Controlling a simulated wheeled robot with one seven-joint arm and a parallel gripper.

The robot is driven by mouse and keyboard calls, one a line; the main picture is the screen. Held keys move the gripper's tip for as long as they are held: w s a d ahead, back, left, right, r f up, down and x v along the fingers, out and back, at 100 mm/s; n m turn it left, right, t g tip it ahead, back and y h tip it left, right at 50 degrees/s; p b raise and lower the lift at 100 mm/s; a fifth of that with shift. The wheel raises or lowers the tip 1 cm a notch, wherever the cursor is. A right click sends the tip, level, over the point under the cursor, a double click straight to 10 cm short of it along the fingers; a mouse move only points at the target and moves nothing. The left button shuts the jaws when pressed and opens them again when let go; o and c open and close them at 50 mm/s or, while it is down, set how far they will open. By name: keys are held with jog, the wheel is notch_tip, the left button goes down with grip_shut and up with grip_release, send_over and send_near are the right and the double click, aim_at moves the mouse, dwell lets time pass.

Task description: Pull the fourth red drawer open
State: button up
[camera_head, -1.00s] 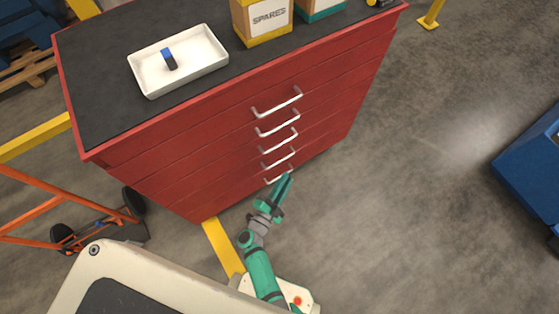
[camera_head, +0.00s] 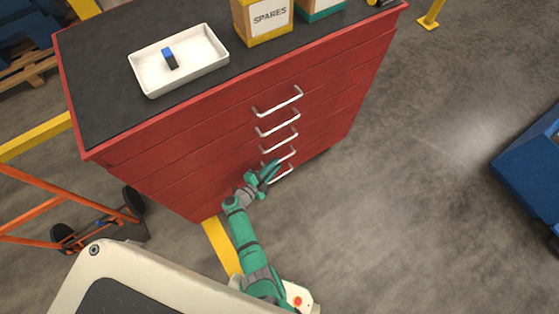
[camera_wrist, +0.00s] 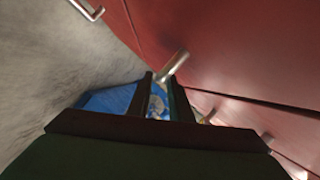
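The red cabinet (camera_head: 160,150) carries a column of drawers with pale bar handles. The fourth red drawer's handle (camera_head: 287,155) is second from the bottom, and the drawer front looks flush with the others. My gripper (camera_head: 275,168) is right in front of the cabinet, beside this handle and partly covering it. In the wrist view my gripper (camera_wrist: 164,88) has its two dark fingers apart, with a gap between them. A handle bar (camera_wrist: 173,66) shows at the fingertips; I cannot tell whether it touches them.
The bottom handle (camera_head: 281,175) is just below my gripper. Another handle (camera_wrist: 88,9) shows at the wrist view's upper left. On the cabinet top are a white tray (camera_head: 205,72) and a SPARES box (camera_head: 266,22). An orange hand truck (camera_head: 35,205) stands left.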

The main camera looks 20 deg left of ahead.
jog(key=shift+x, duration=1.9)
jog(key=shift+d, duration=0.2)
grip_shut()
jog(key=shift+s+a, duration=0.1)
